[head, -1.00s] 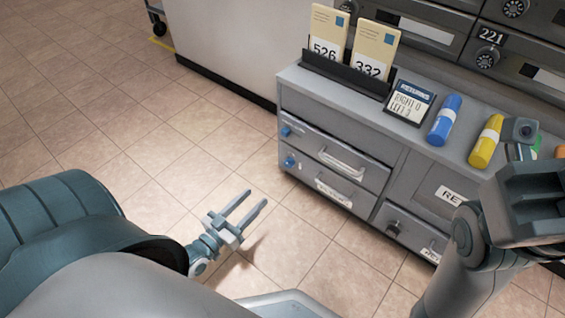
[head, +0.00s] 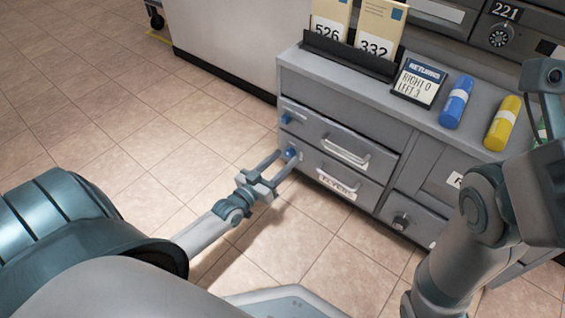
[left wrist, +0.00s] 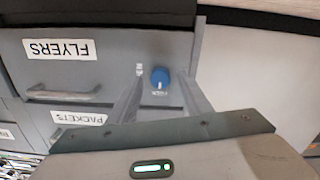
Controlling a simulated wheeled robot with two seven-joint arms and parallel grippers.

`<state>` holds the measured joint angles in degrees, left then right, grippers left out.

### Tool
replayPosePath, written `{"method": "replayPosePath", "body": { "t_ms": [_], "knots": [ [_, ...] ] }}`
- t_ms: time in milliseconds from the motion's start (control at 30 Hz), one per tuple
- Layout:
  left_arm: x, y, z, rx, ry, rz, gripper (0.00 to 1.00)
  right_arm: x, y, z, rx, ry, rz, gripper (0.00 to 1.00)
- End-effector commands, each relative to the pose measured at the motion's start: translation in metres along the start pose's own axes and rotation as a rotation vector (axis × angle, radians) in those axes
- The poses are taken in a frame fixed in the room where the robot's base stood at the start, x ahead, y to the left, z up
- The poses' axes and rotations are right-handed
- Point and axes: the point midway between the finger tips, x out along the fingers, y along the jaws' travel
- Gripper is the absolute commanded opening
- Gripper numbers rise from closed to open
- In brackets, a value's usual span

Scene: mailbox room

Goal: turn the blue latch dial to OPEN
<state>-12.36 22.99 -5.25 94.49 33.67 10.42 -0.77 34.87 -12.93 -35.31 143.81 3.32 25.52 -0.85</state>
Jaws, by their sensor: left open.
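A blue latch dial (head: 291,153) sits at the left end of the lower cabinet drawer, labelled FLYERS. Another blue dial (head: 287,119) sits at the left end of the drawer above. My left gripper (head: 286,162) is open at the lower dial, its fingers pointing at the drawer front. In the left wrist view, which is upside down, the blue dial (left wrist: 160,78) shows in the gap between the two fingers. Small white marks lie beside it; I cannot read them. Whether the fingers touch the dial cannot be told. My right arm is at the right; its fingers do not show.
The grey cabinet top (head: 432,122) holds a card rack (head: 345,55), a RETURNS sign (head: 418,82), a blue marker (head: 456,102) and a yellow marker (head: 503,124). Drawer handles (head: 345,152) stick out right of the dials. Open floor (head: 120,130) lies to the left.

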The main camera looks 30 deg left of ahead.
Motion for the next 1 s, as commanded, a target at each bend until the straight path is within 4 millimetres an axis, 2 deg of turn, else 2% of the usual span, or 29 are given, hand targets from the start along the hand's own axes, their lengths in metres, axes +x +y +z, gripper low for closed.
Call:
{"method": "replayPosePath", "body": {
  "t_ms": [333, 367, 500, 533, 1000],
  "knots": [
    [0.0032, 0.0000, -0.0005, 0.000, 0.000, 0.000, 0.45, -0.0006, 0.0027, 0.0013, -0.008, -0.007, 0.001, 0.31],
    [0.0031, 0.0000, -0.0005, 0.000, 0.000, 0.000, 0.40, -0.0007, 0.0027, 0.0012, -0.008, -0.007, 0.001, 0.31],
    [0.0030, 0.0000, -0.0004, 0.000, 0.000, 0.000, 0.07, -0.0011, 0.0028, 0.0009, -0.008, -0.006, 0.002, 0.31],
    [0.0030, 0.0000, -0.0004, 0.000, 0.000, 0.000, 0.03, -0.0012, 0.0028, 0.0008, -0.008, -0.006, 0.002, 0.31],
    [0.0029, 0.0005, -0.0028, 0.066, -0.001, 0.000, 0.04, 0.0072, 0.0027, 0.0033, -0.004, 0.000, 0.003, 0.31]
  ]
}}
